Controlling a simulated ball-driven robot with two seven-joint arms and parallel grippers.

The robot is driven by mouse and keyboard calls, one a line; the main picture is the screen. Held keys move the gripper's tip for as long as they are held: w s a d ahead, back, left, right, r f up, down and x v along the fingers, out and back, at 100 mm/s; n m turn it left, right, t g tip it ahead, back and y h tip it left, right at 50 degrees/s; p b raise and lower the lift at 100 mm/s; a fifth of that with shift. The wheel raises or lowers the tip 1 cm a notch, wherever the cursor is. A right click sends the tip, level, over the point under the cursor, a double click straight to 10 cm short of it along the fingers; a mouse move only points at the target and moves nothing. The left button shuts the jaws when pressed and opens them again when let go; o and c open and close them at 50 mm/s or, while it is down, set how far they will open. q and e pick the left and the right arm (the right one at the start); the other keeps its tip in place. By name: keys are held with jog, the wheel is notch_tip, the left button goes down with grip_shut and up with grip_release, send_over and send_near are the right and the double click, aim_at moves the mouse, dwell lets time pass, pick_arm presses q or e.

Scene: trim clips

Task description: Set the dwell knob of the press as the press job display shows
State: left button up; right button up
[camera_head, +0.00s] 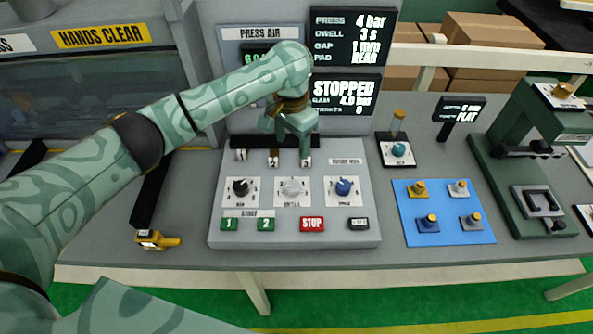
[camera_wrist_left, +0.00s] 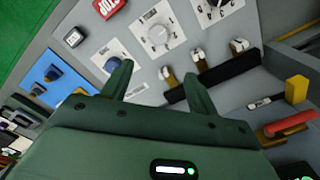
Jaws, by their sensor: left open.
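The press job display (camera_head: 352,37) at the back reads PRESS 4 bar, DWELL 3 s, GAP 1 mm and PAD REAR. The grey press panel (camera_head: 225,228) carries a black knob (camera_head: 240,188), a pale grey knob (camera_head: 292,188) and a blue knob (camera_head: 343,187) in a row. The label under the pale knob looks like DWELL; its exact setting is too small to read. My left gripper (camera_head: 291,150) is open and empty above the switches behind the pale knob. In the left wrist view the pale knob (camera_wrist_left: 158,35) lies beyond the open fingertips (camera_wrist_left: 158,72). My right gripper is not in view.
Small toggles (camera_head: 274,158) stand behind the knobs; green buttons and a red STOP button (camera_head: 312,224) lie in front. A lower display (camera_head: 345,92) reads STOPPED. On the right are a blue mat (camera_head: 443,235) with small knobbed parts and a green press (camera_head: 510,190).

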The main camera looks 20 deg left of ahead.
pick_arm(q)
notch_tip(320, 180, down, 3)
jog(key=s+b, duration=0.2)
jog(key=b, duration=0.3)
send_over(292, 185)
jog(key=f, duration=0.7)
jog(key=shift+w+f, duration=0.25)
jog(key=shift+f, duration=0.15)
notch_tip(292, 185, down, 3)
jog(key=shift+s+r+b, duration=0.15)
jog(key=shift+b, duration=0.25)
jog(key=shift+s+f, duration=0.15)
jog(key=shift+f, duration=0.6)
jog(key=c, duration=1)
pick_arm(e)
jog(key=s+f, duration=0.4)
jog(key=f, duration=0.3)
